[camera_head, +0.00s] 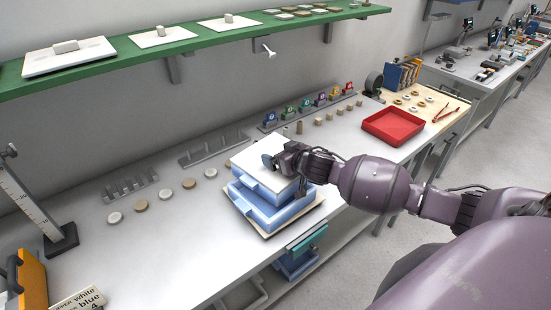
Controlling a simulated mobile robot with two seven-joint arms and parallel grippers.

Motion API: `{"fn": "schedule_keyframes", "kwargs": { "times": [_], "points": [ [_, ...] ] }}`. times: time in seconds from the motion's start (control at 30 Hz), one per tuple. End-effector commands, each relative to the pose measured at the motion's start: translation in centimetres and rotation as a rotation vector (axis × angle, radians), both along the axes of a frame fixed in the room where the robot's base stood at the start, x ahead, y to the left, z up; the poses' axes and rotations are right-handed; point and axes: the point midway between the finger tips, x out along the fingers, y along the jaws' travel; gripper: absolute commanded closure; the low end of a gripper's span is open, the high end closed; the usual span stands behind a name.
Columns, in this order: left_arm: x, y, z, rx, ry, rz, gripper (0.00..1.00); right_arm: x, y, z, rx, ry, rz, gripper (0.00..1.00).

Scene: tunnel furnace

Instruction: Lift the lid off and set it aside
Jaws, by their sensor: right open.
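The lid (248,157) is a white slab with a blue edge, on top of the blue furnace box (268,214) in the middle of the grey bench. The box stands on a pale board. My right gripper (272,161) is over the middle of the lid, its arm coming in from the right. It is open. The gripper and wrist cover part of the lid, so any handle there is hidden and I cannot tell whether the fingers touch it. My left gripper is not in view.
The bench (165,248) is bare to the left of the box. Several small discs and grey racks (131,187) lie behind it. A red tray (393,126) stands at the right. A green shelf (190,44) with white lids hangs above.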

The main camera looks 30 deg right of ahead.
Motion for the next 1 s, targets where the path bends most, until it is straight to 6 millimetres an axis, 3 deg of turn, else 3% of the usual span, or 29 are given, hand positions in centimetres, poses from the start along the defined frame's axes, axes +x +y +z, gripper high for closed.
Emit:
{"fn": "schedule_keyframes", "kwargs": {
  "times": [0.37, 0.8, 1.0],
  "points": [
    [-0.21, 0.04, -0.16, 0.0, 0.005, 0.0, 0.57, 0.69, 0.09, -0.29, 0.001, 0.0, 0.001, 0.11],
    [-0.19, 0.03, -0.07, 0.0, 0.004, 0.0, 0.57, 0.67, 0.06, -0.28, 0.0, 0.0, 0.001, 0.79],
    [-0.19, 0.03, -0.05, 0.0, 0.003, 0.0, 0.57, 0.73, 0.08, -0.11, 0.001, -0.003, 0.001, 0.8]
  ]
}}
